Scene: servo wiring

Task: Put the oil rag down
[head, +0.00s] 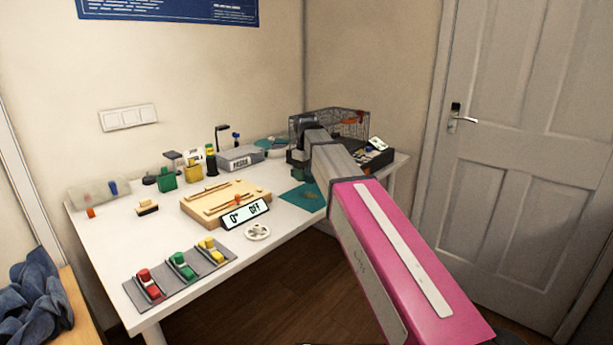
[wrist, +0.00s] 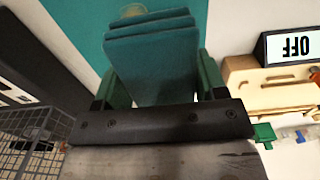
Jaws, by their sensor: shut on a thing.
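My gripper (wrist: 156,82) is shut on the oil rag (wrist: 158,58), a folded teal cloth in several layers between the two green fingers. In the wrist view the rag hangs over a teal mat (wrist: 78,22) on the white table. I cannot tell whether the rag touches the mat. In the head view part of the mat (head: 303,197) shows left of my arm, and my arm hides most of the gripper and the rag.
A wire basket (head: 345,122) stands on the table's far right; it shows at lower left in the wrist view (wrist: 28,135). A wooden fixture (head: 210,197), a display reading OFF (head: 245,214) and a white round part (head: 258,232) lie left of the mat.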

